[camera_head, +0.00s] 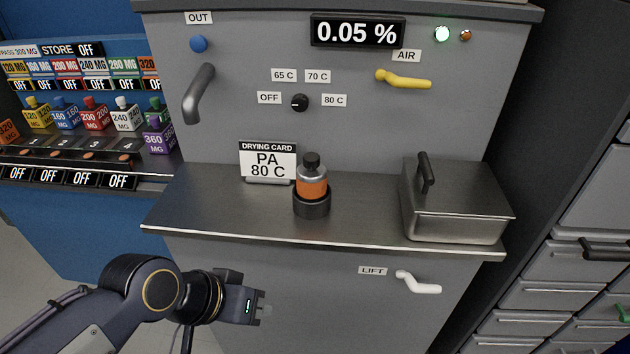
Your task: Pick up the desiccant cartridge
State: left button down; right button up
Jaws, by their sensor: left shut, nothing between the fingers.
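The desiccant cartridge appears to be the orange and grey cylinder with a black knob (312,184). It stands upright in a dark round holder (311,207) on the steel shelf (230,215) of the grey machine. My left gripper (265,311) is in front of the machine, below the shelf edge and left of the cartridge. It is shut and empty, apart from the cartridge. My right gripper is not in view.
A lidded steel box (455,205) sits on the shelf's right. A white LIFT lever (420,284) is below the shelf. Coloured weights (95,115) stand at left. The shelf's left part is clear.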

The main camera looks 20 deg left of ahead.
aim_at(312, 176)
jog(key=u, duration=0.4)
jog(key=i+l+u, duration=0.1)
jog(key=u, duration=0.75)
jog(key=i+l+u, duration=0.1)
jog(key=u, duration=0.3)
jog(key=l+u, duration=0.15)
jog(key=u, duration=0.3)
jog(key=i+l+u, duration=0.1)
jog(key=l, duration=0.15)
